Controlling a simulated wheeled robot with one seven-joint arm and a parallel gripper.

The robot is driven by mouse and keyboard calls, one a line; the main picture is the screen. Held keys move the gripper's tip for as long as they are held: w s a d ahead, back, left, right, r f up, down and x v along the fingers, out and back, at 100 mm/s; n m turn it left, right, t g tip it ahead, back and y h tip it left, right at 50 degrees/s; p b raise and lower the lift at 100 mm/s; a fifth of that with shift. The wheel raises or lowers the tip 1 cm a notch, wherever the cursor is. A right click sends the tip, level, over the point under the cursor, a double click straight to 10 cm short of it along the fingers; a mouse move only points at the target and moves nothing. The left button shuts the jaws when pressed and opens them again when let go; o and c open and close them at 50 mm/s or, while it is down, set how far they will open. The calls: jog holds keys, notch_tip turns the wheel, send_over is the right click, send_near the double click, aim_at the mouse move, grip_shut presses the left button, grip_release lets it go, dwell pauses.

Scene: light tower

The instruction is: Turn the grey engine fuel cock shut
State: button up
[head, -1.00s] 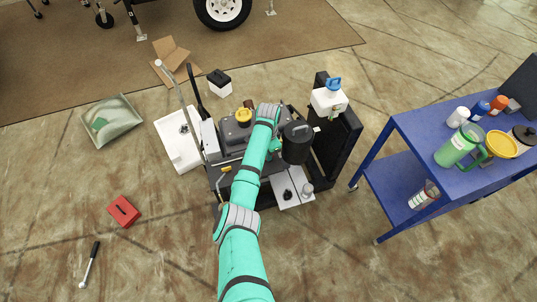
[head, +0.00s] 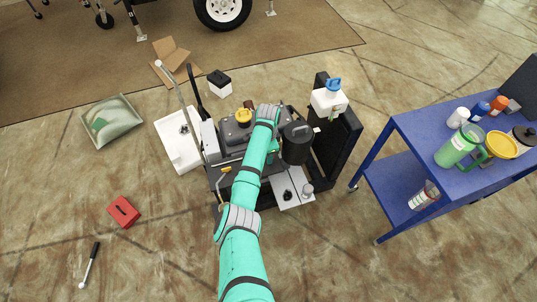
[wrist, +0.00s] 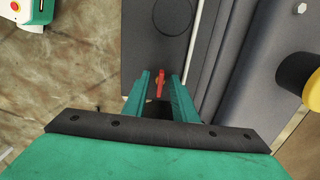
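The grey engine (head: 233,137) stands in the machine at the middle of the head view, with a yellow cap (head: 244,115) on top. In the wrist view a small red lever (wrist: 160,82), apparently the fuel cock, sits against the dark grey housing (wrist: 158,45). My gripper (wrist: 159,85) is open, with one teal finger on each side of the lever. Small gaps show between lever and fingers; I cannot tell if either touches it. In the head view my arm hides the lever and most of my gripper (head: 272,156).
A black canister (head: 296,142) stands close right of my gripper. A white jug with a blue cap (head: 329,99) is behind it. A blue cart (head: 400,170) stands at right. A red box (head: 124,211) lies on the floor at left. The yellow cap edges the wrist view (wrist: 300,75).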

jog(key=shift+w+r, duration=0.1)
notch_tip(320, 180, up, 11)
dwell(0.7)
jog(key=shift+f, duration=0.2)
